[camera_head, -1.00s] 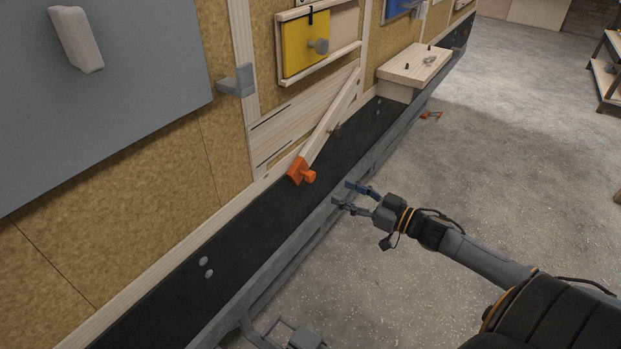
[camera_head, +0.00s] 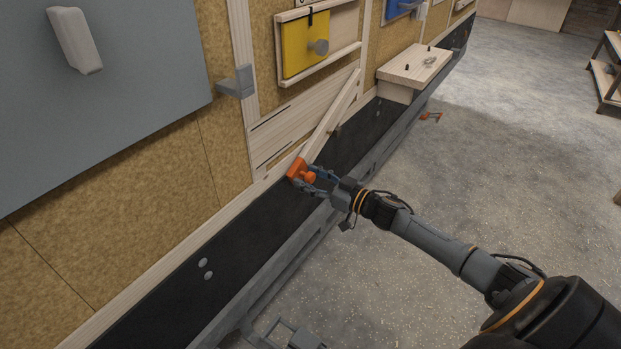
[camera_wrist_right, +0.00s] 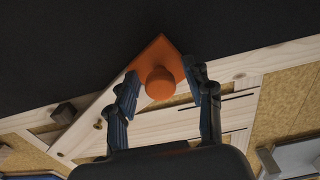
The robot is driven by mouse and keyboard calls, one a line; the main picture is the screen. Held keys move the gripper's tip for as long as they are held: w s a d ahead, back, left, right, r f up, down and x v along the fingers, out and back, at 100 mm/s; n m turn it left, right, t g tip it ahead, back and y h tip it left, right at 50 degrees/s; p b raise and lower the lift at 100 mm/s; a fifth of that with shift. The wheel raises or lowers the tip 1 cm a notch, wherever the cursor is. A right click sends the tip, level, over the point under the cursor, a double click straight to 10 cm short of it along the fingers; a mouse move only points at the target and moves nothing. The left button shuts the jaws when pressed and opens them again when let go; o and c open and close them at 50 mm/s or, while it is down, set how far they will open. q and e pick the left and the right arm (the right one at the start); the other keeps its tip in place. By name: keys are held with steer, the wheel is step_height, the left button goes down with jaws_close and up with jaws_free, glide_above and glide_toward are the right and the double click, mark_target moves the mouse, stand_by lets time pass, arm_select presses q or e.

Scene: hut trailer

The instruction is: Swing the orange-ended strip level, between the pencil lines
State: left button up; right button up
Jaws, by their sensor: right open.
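The wooden strip (camera_head: 332,121) hangs tilted on the wall, its orange end (camera_head: 294,168) with an orange knob (camera_head: 309,177) at the lower left and its other end higher at the right. Dark pencil lines (camera_head: 272,122) mark the pale board (camera_head: 285,132) left of the strip; they also show in the right wrist view (camera_wrist_right: 229,97). My right gripper (camera_head: 313,179) is at the orange end. In the right wrist view its open fingers (camera_wrist_right: 161,83) stand on either side of the orange knob (camera_wrist_right: 160,84), with gaps visible. My left gripper is out of view.
A yellow panel (camera_head: 305,45) with a grey knob is in a frame above. A small wooden shelf (camera_head: 414,66) juts from the wall at the right. A grey bracket (camera_head: 237,80) sticks out at the left.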

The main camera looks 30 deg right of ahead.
steer(key=shift+c, duration=0.2)
jaws_close()
steer(key=a+r+m+p, duration=0.1)
steer(key=r+p, duration=0.3)
steer(key=p, duration=0.1)
steer(key=s+a+r+m+p, duration=0.1)
steer(key=r+m+p, duration=0.1)
steer(key=r+p, duration=0.3)
steer(key=a+r+m+p, duration=0.1)
steer(key=r+p, duration=0.4)
steer(key=p, duration=0.1)
steer(key=shift+s+m+p, duration=0.15)
steer(key=shift+m+p, duration=0.15)
steer(key=shift+r+p, duration=0.35)
steer(key=shift+r, duration=0.05)
steer(key=shift+o, duration=0.2)
jaws_free()
steer(key=shift+f+m, duration=0.1)
steer(key=shift+m, duration=0.2)
steer(key=v, duration=1.2)
